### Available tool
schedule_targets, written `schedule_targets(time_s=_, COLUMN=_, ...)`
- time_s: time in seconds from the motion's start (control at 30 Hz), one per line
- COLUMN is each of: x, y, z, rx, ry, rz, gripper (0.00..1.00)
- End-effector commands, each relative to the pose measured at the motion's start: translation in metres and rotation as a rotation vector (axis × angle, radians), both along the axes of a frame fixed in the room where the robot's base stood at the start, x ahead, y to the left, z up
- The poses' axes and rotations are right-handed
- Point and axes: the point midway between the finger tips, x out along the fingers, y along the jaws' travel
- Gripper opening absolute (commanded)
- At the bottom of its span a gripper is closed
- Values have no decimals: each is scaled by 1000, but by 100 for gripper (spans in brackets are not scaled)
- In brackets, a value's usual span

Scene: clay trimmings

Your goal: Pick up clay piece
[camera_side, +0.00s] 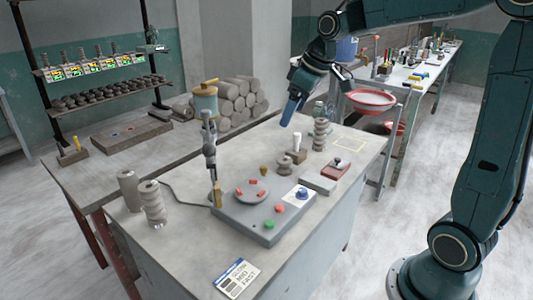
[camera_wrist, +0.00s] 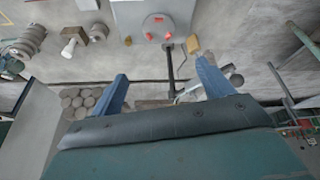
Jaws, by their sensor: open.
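Small red pieces, possibly the clay pieces, lie on a round grey disc (camera_side: 250,187) on top of a grey machine (camera_side: 262,216). One red piece (camera_side: 254,181) is at the disc's back edge. The wrist view shows the red pieces (camera_wrist: 168,35) on the machine (camera_wrist: 188,8) at the top of the picture. My gripper (camera_side: 286,122) is open and empty. It hangs above the table, behind and to the right of the machine, well apart from the disc. In the wrist view its two blue fingers (camera_wrist: 162,70) are spread wide with nothing between them at the tips.
An upright metal tool (camera_side: 210,145) stands at the machine's back left. Grey cylinders (camera_side: 129,190) stand at left.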

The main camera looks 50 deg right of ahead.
Motion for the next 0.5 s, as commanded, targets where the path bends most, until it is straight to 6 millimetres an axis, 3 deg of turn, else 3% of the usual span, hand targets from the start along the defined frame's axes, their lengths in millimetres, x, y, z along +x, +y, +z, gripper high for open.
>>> schedule_targets(time_s=0.2, x=42, y=-41, z=-23, rx=4, ry=16, rz=42, gripper=79)
schedule_targets(time_s=0.5, x=86, y=-102, z=-67, rx=15, ry=26, rz=104, gripper=79)
